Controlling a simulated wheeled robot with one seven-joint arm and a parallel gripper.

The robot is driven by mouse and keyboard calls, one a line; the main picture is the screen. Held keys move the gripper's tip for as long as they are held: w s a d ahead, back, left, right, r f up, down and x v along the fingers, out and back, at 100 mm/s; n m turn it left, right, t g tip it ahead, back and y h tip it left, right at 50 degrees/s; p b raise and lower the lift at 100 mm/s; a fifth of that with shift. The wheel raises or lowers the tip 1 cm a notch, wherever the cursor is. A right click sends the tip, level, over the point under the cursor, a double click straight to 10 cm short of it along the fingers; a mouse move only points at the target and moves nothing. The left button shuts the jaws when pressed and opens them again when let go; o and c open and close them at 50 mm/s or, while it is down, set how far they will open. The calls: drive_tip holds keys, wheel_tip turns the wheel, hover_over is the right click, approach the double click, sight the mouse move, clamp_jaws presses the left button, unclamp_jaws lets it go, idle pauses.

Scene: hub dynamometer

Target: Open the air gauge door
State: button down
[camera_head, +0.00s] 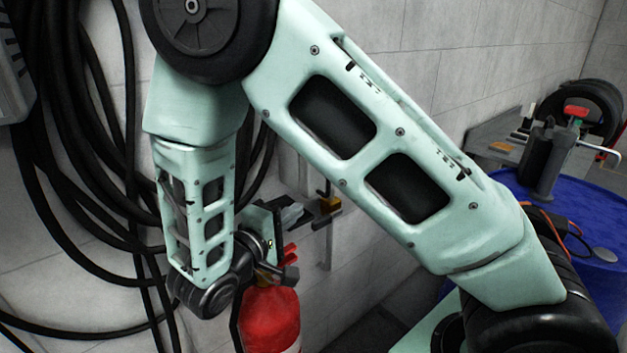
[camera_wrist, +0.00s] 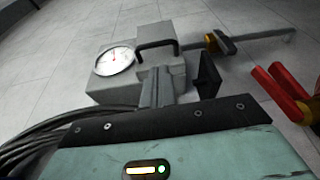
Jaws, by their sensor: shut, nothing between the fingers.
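The air gauge box is a pale grey case on the wall; its white dial (camera_wrist: 116,60) shows in the wrist view. A black bar handle (camera_wrist: 157,44) arches over the part of the case to the right of the dial, which looks like the door. The door looks closed, though its edges are hard to see. My gripper (camera_wrist: 158,88) is shut and empty, pointing at the case just below the handle. I cannot tell whether its tips touch the case. In the head view my arm hides most of the case and the dial.
A red fire extinguisher (camera_head: 270,318) stands below my gripper; red handles (camera_wrist: 290,92) show at the right in the wrist view. A yellow and black valve (camera_head: 329,205) sits on the wall pipe. Black hoses (camera_head: 85,130) hang at left. A blue drum (camera_head: 590,225) stands at right.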

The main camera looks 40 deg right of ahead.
sight(314, 187)
drive_tip(key=shift+t, duration=0.4)
drive_tip(key=p+x, duration=0.1)
drive_tip(key=x, duration=0.2)
drive_tip(key=p+x, duration=0.1)
drive_tip(key=x, duration=0.2)
drive_tip(key=w+p+x, duration=0.1)
drive_tip(key=x, duration=0.2)
drive_tip(key=shift+w+a+r, duration=0.1)
drive_tip(key=shift+a+r, duration=0.15)
drive_tip(key=shift+w+d+f+p, duration=0.1)
drive_tip(key=shift+w+d+p, duration=0.15)
drive_tip(key=shift+d, duration=0.3)
drive_tip(key=shift+s+f, duration=0.1)
